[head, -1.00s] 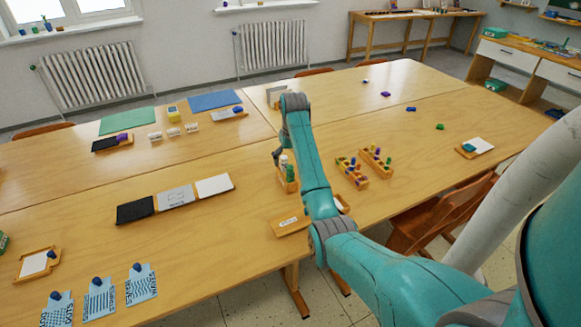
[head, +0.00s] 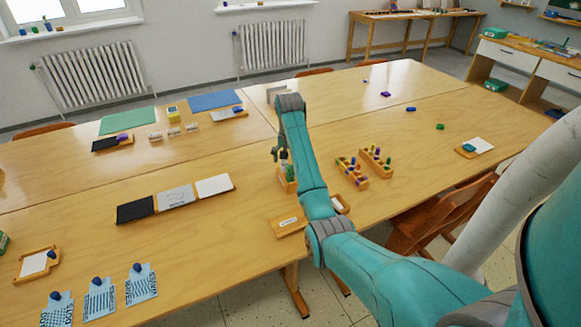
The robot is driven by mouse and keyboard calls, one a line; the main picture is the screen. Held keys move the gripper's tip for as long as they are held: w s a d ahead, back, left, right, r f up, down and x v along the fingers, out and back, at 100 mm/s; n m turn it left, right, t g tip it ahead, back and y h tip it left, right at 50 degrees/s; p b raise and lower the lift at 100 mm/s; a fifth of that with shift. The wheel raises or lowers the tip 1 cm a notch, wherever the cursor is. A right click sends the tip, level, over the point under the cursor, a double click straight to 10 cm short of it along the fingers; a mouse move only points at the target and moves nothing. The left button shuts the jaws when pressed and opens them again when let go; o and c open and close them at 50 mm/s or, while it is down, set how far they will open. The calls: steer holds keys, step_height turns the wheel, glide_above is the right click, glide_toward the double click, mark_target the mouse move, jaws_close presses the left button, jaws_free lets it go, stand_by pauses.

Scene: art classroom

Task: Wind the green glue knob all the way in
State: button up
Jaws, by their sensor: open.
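A green glue stick (head: 290,172) stands upright in a small wooden holder (head: 287,185) on the table, partly hidden by my arm. Its knob cannot be made out separately at this size. My gripper (head: 282,158) is open and sits at the top of the glue stick, just left of my arm. I cannot tell whether the fingers touch it.
Two wooden racks with colored pegs (head: 351,172) stand right of my arm. A wooden block with a label (head: 289,222) lies in front of the holder. Black, grey and white cards (head: 174,197) lie to the left.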

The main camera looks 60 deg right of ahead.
steer(key=shift+f, duration=1.1)
stand_by(0.3)
steer(key=c, duration=1.6)
steer(key=shift+o, duration=0.2)
steer(key=n, duration=0.5)
steer(key=n+y, duration=0.1)
steer(key=n, duration=0.5)
steer(key=shift+n+t, duration=0.3)
steer(key=shift+t, duration=0.1)
